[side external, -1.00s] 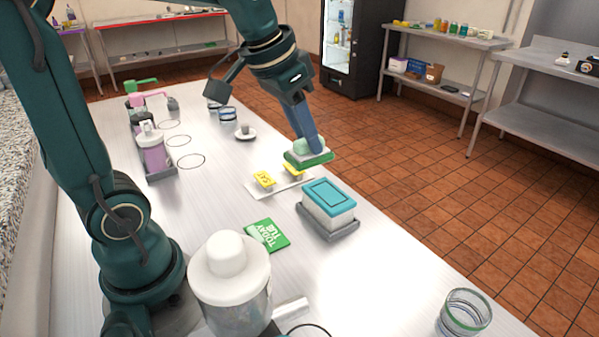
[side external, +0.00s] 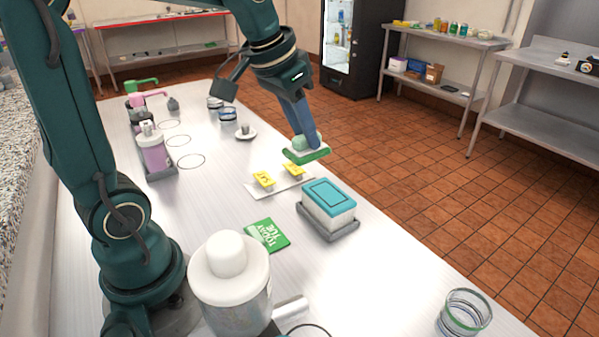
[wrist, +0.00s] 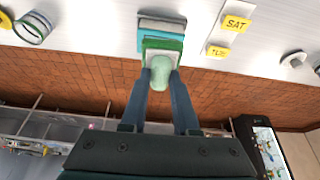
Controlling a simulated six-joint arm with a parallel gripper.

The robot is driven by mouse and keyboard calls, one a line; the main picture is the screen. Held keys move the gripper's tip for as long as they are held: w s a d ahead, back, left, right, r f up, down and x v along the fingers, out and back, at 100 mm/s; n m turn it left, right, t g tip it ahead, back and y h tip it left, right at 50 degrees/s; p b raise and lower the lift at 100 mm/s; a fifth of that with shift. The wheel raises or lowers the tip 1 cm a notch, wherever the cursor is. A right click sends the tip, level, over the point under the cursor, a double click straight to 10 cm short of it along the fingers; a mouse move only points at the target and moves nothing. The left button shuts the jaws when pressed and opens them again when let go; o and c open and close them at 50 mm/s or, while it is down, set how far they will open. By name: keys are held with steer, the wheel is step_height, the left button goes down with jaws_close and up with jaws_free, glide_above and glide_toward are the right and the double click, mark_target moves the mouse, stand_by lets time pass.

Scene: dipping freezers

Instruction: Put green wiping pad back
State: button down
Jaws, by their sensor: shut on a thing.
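The green wiping pad (side external: 307,155) has a green base and a pale round knob on top. My gripper (side external: 304,140) is shut on the knob and holds the pad in the air, above and behind the white plate with two yellow labels. In the wrist view the pad (wrist: 163,44) sits between the fingertips of my gripper (wrist: 160,72), the knob between the fingers. A white tray (side external: 253,190) on the table bears two yellow labels; in the wrist view one reads SAT (wrist: 237,23) and the other seems to read TUE. A green card (side external: 266,235) reading TODAY TUE lies nearer.
A white box with a teal lid (side external: 328,200) stands on a grey tray (side external: 338,236), right of the labels. A glass jar (side external: 465,312) is at the front right. A pink dispenser (side external: 152,150) and several bottles stand at the left.

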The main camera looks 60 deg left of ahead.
steer(key=w+a+f+n+g+y, duration=0.1)
steer(key=w+a+f+n, duration=0.15)
steer(key=a, duration=0.85)
steer(key=w+a+f+n+y, duration=0.1)
steer(key=w+a+f+n, duration=0.2)
steer(key=a, duration=0.7)
steer(key=shift+s+a+f+n+y, duration=0.15)
steer(key=shift+s+a+f+n, duration=0.35)
steer(key=shift+s+a+f, duration=0.9)
steer(key=shift+s+a+f+n+y, duration=0.2)
steer(key=shift+s+a+f+n, duration=0.4)
steer(key=shift+f, duration=1.55)
steer(key=shift+s+a+f+n+y, duration=0.15)
steer(key=shift+s+a+f+n, duration=0.2)
steer(key=shift+s+a+f, duration=0.8)
steer(key=shift+w+f, duration=0.2)
steer(key=shift+f, duration=0.35)
steer(key=shift+w+f, duration=0.15)
steer(key=shift+f, duration=0.35)
steer(key=c, duration=0.6)
jaws_free()
steer(key=shift+a, duration=0.1)
steer(key=shift+r, duration=1.5)
